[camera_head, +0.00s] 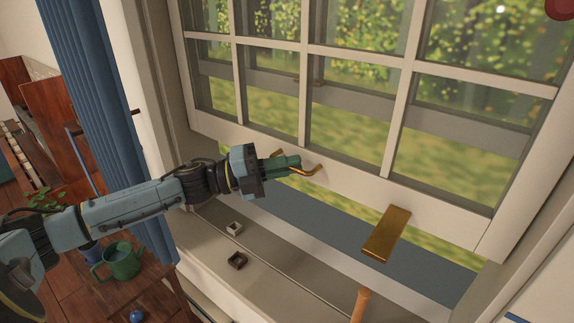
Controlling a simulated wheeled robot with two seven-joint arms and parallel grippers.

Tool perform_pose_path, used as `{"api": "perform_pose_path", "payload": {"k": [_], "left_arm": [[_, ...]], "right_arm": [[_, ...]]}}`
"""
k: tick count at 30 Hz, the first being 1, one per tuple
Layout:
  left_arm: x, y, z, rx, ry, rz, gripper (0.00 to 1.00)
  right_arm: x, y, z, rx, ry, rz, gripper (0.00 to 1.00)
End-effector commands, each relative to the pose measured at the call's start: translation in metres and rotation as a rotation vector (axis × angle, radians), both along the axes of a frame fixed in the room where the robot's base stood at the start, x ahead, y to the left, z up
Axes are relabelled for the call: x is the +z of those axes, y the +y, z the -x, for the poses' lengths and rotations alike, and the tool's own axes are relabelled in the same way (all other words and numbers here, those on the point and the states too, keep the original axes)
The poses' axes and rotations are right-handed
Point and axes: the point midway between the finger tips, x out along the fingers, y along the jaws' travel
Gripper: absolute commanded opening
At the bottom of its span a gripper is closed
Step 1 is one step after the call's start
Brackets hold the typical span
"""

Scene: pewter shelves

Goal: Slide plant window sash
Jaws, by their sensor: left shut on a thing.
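The window sash (345,187) is a cream frame with several panes. A gap below its bottom rail shows grass and a blue-grey strip, so it stands partly raised. My left gripper (292,165) reaches in from the left and is shut on the brass handle (312,172) on the bottom rail. The gripper hides part of the handle. A leafy green plant (45,200) is at the far left, partly behind my arm. My right gripper is not in view.
A flat brass piece (387,234) and a wooden handle (361,304) are in front of the sash at right. A green mug (121,260) and blue curtain (95,110) are at left.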

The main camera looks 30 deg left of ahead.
Motion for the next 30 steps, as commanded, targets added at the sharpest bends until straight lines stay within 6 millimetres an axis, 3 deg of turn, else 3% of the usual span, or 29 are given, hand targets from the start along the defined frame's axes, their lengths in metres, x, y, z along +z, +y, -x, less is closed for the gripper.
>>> {"api": "perform_pose_path", "payload": {"k": [10,24,30], "left_arm": [[-0.011,0.000,0.000,0.000,0.001,0.000,0.00],[-0.102,0.000,0.000,0.002,0.002,0.002,0.00],[-0.117,0.000,0.000,0.000,0.000,0.000,0.00]], "right_arm": [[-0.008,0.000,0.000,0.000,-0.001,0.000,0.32],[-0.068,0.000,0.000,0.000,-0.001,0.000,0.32],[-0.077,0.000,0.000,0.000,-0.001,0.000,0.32]]}}
